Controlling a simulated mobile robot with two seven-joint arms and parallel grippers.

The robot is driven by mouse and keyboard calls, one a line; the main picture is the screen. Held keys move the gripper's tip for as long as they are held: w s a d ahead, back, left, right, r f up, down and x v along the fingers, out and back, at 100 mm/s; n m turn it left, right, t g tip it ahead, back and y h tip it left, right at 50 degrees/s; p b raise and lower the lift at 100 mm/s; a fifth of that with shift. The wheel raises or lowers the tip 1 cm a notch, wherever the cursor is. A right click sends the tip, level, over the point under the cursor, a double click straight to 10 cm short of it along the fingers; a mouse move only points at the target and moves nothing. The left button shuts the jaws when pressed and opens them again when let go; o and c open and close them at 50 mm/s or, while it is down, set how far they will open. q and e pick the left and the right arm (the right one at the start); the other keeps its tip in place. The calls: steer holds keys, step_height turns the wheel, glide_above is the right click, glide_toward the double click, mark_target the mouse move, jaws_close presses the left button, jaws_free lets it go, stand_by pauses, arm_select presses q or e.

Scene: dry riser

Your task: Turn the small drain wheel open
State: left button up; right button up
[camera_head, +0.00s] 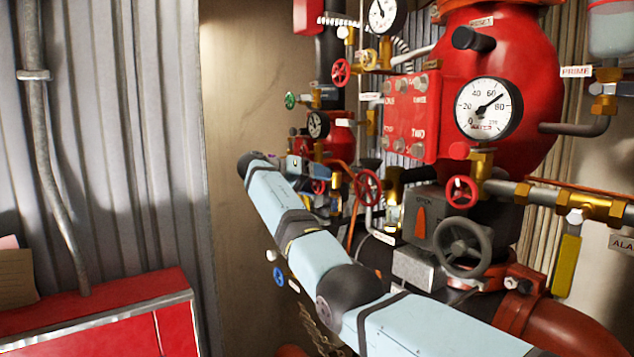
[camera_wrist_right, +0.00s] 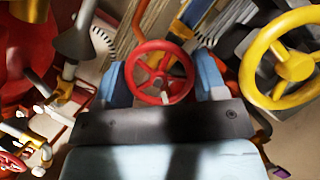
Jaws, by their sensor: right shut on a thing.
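A small red handwheel (camera_wrist_right: 140,88) with a pale stub at its hub sits between the two blue fingers of my right gripper (camera_wrist_right: 162,77) in the wrist view. The fingers are on opposite sides of its rim, and the gripper is shut on it. In the head view my right arm reaches in from the lower right, and its hand is partly hidden among the pipes left of the middle. I see no label naming this wheel. My left gripper is not in view.
A yellow wheel (camera_wrist_right: 293,62) is close on the right in the wrist view. In the head view a grey handwheel (camera_head: 462,247), red wheels (camera_head: 368,187) and a pressure gauge (camera_head: 488,108) crowd the right side. A red cabinet (camera_head: 90,310) stands at lower left.

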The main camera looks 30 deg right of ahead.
steer(key=n+g+h, duration=0.1)
steer(key=n+g, duration=0.1)
steer(key=n, duration=0.2)
steer(key=n+h, duration=0.1)
steer(key=n, duration=0.1)
steer(key=n+g+h, duration=0.1)
steer(key=n, duration=0.2)
steer(key=shift+w+f+n, duration=0.1)
steer(key=shift+f+n, duration=0.05)
steer(key=shift+n, duration=0.15)
steer(key=shift+h, duration=0.3)
stand_by(0.3)
steer(key=o, duration=0.9)
